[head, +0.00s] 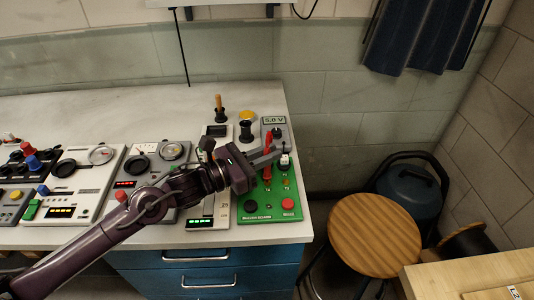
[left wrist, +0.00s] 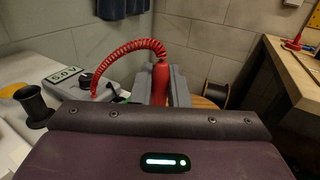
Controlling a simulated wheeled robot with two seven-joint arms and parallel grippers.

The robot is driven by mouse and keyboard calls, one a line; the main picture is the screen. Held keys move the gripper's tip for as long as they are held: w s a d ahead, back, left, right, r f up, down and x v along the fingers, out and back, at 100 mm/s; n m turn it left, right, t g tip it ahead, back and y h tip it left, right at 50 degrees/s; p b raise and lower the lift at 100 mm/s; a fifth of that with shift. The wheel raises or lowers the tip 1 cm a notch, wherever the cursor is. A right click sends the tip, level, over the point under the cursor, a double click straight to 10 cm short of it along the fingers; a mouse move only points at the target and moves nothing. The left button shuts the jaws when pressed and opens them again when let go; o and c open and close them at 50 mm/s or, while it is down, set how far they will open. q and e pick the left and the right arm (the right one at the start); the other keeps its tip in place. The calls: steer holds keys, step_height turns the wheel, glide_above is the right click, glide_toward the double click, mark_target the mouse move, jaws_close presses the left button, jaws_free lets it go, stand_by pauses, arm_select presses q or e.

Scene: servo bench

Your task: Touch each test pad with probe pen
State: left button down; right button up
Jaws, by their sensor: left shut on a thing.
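My left gripper (head: 270,156) reaches in over the green board (head: 268,213) at the bench's right end. It is shut on the red probe pen (head: 267,170), which stands roughly upright between the fingers. In the left wrist view the pen (left wrist: 160,84) shows between the grey fingers, with a coiled red cord (left wrist: 125,49) arching left toward the grey 5.0 V meter (left wrist: 66,76). The board carries small marks near the pen that may be the test pads, too small to tell clearly. The pen's tip is hard to make out, so I cannot tell whether it touches. My right gripper is not in view.
The 5.0 V meter (head: 274,121) stands behind the board. A red button (head: 288,203) and a black knob (head: 250,206) sit at its front. Other instrument panels (head: 75,183) fill the left. A wooden stool (head: 375,235) stands right of the bench. The bench's back is clear.

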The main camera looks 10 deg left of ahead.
arm_select(q)
steer(key=shift+f+b, duration=0.25)
steer(key=shift+b, duration=0.3)
stand_by(2.2)
steer(key=shift+r+p, duration=1.4)
steer(key=shift+r, duration=2.25)
step_height(320, 180, down, 6)
steer(key=d+n+t+h+b, duration=0.1)
steer(key=d, duration=0.1)
steer(key=shift+w+d+t+h, duration=0.3)
steer(key=shift+w, duration=0.1)
steer(key=shift+f, duration=0.1)
steer(key=shift+f+b, duration=0.35)
steer(key=shift+b, duration=0.35)
